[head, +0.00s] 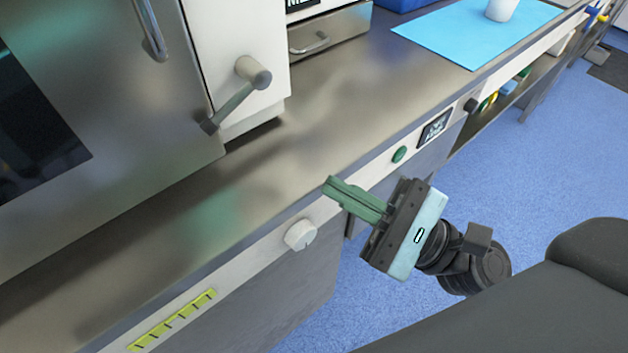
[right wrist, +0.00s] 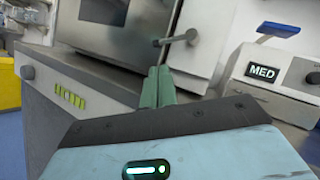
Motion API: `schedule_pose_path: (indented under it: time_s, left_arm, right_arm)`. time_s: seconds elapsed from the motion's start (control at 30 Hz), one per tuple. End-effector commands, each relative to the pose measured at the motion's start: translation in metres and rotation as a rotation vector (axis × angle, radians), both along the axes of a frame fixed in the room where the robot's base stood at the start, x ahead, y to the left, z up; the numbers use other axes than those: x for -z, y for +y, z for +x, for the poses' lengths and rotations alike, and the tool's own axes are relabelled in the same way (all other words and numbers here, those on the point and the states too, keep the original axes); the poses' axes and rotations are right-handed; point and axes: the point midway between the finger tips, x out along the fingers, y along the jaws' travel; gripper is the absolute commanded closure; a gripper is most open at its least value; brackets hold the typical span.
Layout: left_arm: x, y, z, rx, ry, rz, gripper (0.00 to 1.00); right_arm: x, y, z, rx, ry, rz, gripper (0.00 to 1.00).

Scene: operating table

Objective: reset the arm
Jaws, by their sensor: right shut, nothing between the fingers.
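My right gripper (head: 357,199) is in front of the metal counter's front edge, at the middle of the head view. Its two green fingers are together with nothing between them. In the right wrist view the shut fingers (right wrist: 158,86) point toward the counter and the cabinet with the lever handle. My left gripper is in neither view.
The metal counter (head: 330,125) carries a white-and-steel cabinet (head: 130,90) with a lever handle (head: 240,95). A drawer unit (head: 330,35) and a blue mat (head: 470,32) with a white cup (head: 501,9) are further back. A knob (head: 300,235) sticks out of the counter front.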

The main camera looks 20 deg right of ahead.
Motion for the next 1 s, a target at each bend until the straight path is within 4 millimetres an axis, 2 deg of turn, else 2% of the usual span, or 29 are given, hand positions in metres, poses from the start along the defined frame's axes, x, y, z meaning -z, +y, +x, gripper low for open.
schedule_pose_path:
  time_s: [0.2,0.77,0.87,0.97,1.0]
  left_arm:
    - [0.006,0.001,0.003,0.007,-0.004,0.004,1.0]
    - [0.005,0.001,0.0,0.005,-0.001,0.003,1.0]
    - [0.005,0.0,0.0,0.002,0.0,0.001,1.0]
    - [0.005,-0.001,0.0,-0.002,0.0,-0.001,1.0]
    - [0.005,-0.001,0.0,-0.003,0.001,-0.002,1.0]
  right_arm:
    - [0.004,-0.007,-0.007,-0.001,-0.001,-0.001,1.0]
    - [0.004,-0.007,-0.006,0.003,-0.003,-0.006,1.0]
    - [0.017,-0.007,-0.005,0.039,-0.009,-0.059,1.0]
    - [0.047,-0.007,-0.003,0.114,-0.027,-0.188,1.0]
    - [0.063,-0.007,-0.003,0.149,-0.038,-0.262,1.0]
